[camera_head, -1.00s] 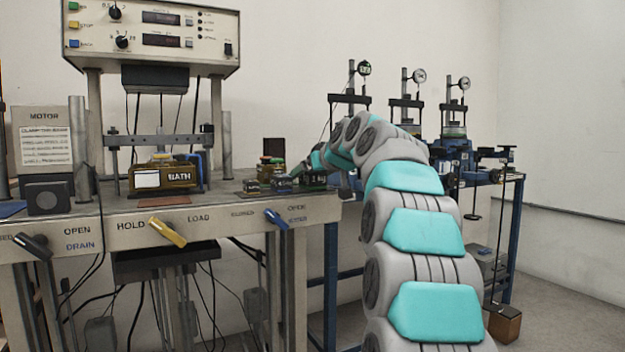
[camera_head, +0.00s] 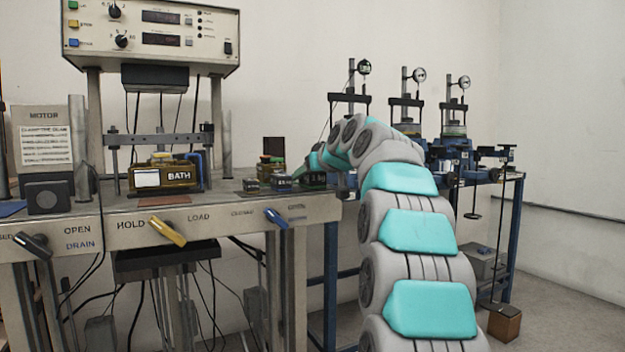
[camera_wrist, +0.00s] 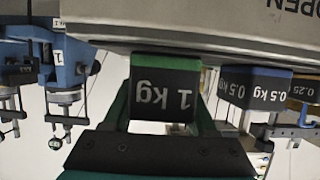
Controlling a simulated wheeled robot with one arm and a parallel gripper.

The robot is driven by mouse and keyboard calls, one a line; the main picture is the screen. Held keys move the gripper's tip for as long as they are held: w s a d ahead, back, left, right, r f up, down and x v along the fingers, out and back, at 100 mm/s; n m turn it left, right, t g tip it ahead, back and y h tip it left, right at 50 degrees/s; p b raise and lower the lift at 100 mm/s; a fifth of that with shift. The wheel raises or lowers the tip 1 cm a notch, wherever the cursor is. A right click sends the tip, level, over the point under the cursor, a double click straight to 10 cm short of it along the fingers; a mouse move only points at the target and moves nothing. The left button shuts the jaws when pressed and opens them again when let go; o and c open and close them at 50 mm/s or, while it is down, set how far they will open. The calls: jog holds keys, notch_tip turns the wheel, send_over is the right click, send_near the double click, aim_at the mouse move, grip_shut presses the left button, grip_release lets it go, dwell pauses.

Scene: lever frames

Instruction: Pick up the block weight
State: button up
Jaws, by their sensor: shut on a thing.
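The block weight (camera_wrist: 163,92) is dark, with a white "1 kg" label that shows upside down in the wrist view. My gripper (camera_wrist: 163,104) has a green finger on each side of it and is shut on it. In the head view the block weight (camera_head: 316,180) shows small and dark at the right end of the left bench, with my gripper at it, partly hidden by my arm. I cannot tell whether it rests on the bench or is slightly raised.
A 0.5 kg block (camera_wrist: 256,88) and a 0.25 block (camera_wrist: 304,89) stand beside it in a row. The bench (camera_head: 215,208) has a blue lever (camera_head: 277,218) and a yellow lever (camera_head: 167,230) on its front. A second bench with dial gauges (camera_head: 418,76) stands behind my arm.

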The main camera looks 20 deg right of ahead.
grip_shut()
jog(key=shift+r, duration=0.2)
dwell(0.3)
jog(key=shift+w+r+p, duration=0.1)
jog(key=shift+r+p, duration=0.2)
jog(key=shift+r, duration=1.3)
jog(key=shift+s, duration=0.2)
jog(key=s+a, duration=0.3)
jog(key=s, duration=0.4)
jog(key=s+a+r+b, duration=0.1)
jog(key=s+a, duration=0.3)
jog(key=s, duration=0.3)
jog(key=shift+s+r, duration=0.2)
jog(key=shift+r, duration=0.1)
